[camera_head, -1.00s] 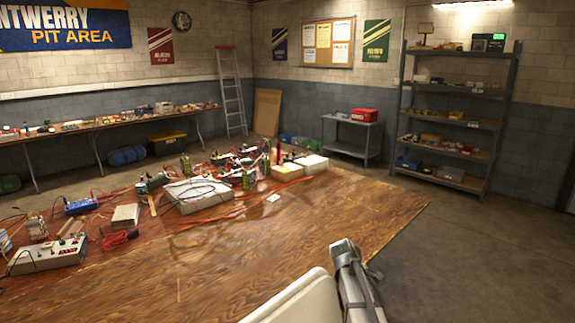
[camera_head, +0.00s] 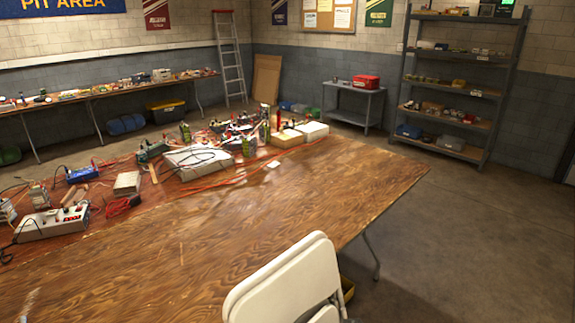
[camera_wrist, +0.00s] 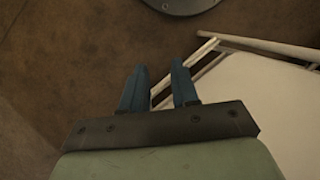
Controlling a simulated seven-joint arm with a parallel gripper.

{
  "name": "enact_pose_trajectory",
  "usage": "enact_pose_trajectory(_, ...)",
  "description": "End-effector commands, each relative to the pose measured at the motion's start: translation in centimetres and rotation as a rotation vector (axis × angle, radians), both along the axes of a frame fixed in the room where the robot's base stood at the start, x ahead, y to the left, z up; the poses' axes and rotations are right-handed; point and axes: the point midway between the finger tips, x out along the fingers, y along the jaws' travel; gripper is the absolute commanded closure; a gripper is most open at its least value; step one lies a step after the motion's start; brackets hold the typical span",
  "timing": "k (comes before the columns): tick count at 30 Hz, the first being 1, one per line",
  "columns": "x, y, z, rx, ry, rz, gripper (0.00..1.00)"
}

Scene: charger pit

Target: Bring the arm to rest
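My gripper (camera_wrist: 160,80) shows in the wrist view, with two blue fingers standing apart and nothing between them. It points down toward a brown floor (camera_wrist: 75,60). The white folding chair (camera_wrist: 285,110) is close on its right in that view, with a pale frame bar passing near the right finger; whether they touch I cannot tell. In the head view the gripper does not show. The same white folding chair (camera_head: 290,275) stands there at the front edge of the wooden table.
The wooden table (camera_head: 240,225) has a bare front half. Chargers, cables and a power strip (camera_head: 52,223) crowd its far and left parts. A grey shelf unit (camera_head: 455,85) and a small grey cart (camera_head: 352,105) stand at the back. Open floor (camera_head: 470,230) lies right of the table.

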Motion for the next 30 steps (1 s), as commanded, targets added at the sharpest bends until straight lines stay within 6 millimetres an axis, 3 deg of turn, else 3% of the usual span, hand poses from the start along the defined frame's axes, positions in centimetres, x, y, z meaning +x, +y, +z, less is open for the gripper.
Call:
enact_pose_trajectory(1,-1.6,0.3,-1.0,-0.001,0.012,-0.013,0.71)
enact_pose_trajectory(9,-8.8,1.8,-5.4,-0.008,0.060,-0.099,0.71)
enact_pose_trajectory(18,-16.5,3.1,-8.7,-0.025,0.110,-0.194,0.71)
enact_pose_trajectory(24,-19.3,3.5,-9.6,-0.035,0.129,-0.231,0.71)
enact_pose_trajectory(30,-19.9,3.5,-9.8,-0.038,0.131,-0.241,0.71)
